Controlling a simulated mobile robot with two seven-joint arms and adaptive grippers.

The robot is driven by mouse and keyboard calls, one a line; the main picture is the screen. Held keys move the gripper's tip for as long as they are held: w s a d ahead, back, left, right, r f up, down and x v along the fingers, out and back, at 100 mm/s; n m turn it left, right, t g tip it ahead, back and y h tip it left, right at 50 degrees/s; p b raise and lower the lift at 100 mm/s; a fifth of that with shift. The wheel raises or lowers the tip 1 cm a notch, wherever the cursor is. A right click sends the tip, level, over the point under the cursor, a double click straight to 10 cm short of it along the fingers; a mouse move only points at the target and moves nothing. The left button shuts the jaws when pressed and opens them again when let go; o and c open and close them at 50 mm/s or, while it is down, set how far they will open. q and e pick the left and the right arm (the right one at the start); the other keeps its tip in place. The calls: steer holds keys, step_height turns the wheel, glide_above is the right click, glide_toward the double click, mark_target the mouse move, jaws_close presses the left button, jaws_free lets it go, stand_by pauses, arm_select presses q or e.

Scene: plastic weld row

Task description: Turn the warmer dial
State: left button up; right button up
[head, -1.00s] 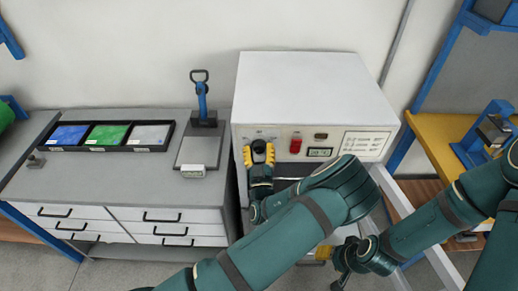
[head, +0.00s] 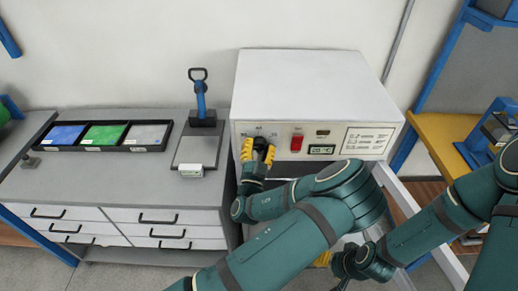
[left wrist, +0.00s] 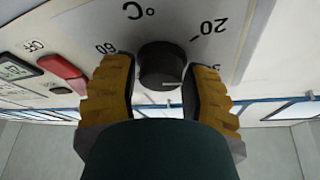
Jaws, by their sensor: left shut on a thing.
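The warmer dial (head: 262,143) is a dark round knob at the left of the front panel of the white warmer (head: 310,85). My left gripper (head: 259,153) has its yellow fingers on both sides of it and is shut on it. In the left wrist view the dial (left wrist: 162,65) sits between the fingertips, with a pale mark near its lower edge. The scale around it shows 20, 60 and °C, seen upside down. The display (head: 321,150) appears to read 20 °C. My right gripper (head: 340,262) is low, partly hidden behind my left arm; its fingers are unclear.
A red switch (head: 297,142) is right of the dial. A yellow table (head: 445,140) stands at the right.

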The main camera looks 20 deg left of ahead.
arm_select(q)
steer(key=shift+m+g+h, duration=0.2)
steer(key=shift+m+h, duration=0.45)
steer(key=shift+m, duration=0.8)
steer(key=shift+m+g+h, duration=0.2)
steer(key=shift+m+h, duration=0.45)
steer(key=shift+m, duration=0.8)
steer(key=o, duration=1.2)
steer(key=v, duration=1.2)
